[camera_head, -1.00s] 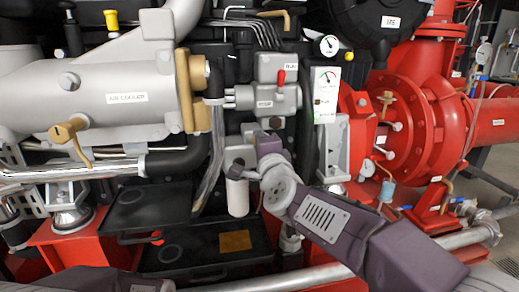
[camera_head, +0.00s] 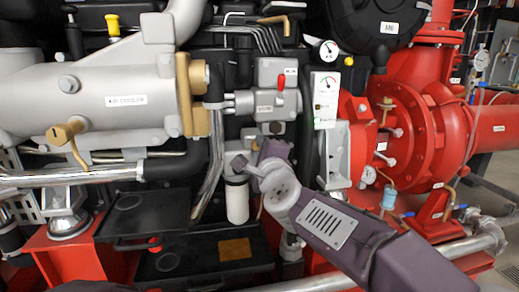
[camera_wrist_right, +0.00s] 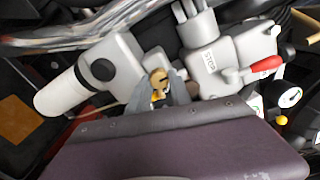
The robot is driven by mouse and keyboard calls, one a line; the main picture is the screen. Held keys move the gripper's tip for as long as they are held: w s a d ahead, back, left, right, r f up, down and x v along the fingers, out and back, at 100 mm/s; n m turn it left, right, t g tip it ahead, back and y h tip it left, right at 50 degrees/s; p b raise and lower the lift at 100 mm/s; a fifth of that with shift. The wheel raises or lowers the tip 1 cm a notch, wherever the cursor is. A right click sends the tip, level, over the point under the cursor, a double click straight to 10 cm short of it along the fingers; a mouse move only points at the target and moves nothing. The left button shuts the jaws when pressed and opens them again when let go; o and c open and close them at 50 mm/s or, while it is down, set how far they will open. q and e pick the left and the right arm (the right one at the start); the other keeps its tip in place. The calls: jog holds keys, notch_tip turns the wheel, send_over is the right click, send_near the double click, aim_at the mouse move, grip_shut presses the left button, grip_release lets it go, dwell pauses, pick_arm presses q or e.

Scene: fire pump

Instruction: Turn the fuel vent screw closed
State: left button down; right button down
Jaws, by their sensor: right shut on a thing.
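The fuel vent screw (camera_wrist_right: 159,77) shows in the right wrist view as a small brass-coloured piece between the grey fingers of my right gripper (camera_wrist_right: 160,93). The fingers are shut on it, and they hide part of it. In the head view my right gripper (camera_head: 247,165) is at the grey filter housing, just above the white filter cylinder (camera_head: 237,203). The screw cannot be made out there behind the gripper. The white cylinder also shows at the left of the wrist view (camera_wrist_right: 65,95). My left gripper is out of view.
A grey valve block (camera_head: 272,102) with a red lever (camera_head: 281,80) sits just above my right gripper. A gauge panel (camera_head: 325,99) stands to its right, before the red pump casing (camera_head: 410,120). A black tray (camera_head: 205,262) lies below, and a silver pipe crosses at the bottom.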

jog(key=shift+f, duration=0.1)
jog(key=c, duration=1.2)
grip_release()
jog(key=s, duration=0.3)
jog(key=s+d+p, duration=0.1)
jog(key=s, duration=0.2)
jog(key=s+p, duration=0.1)
jog(key=s, duration=0.2)
jog(key=shift+d, duration=0.4)
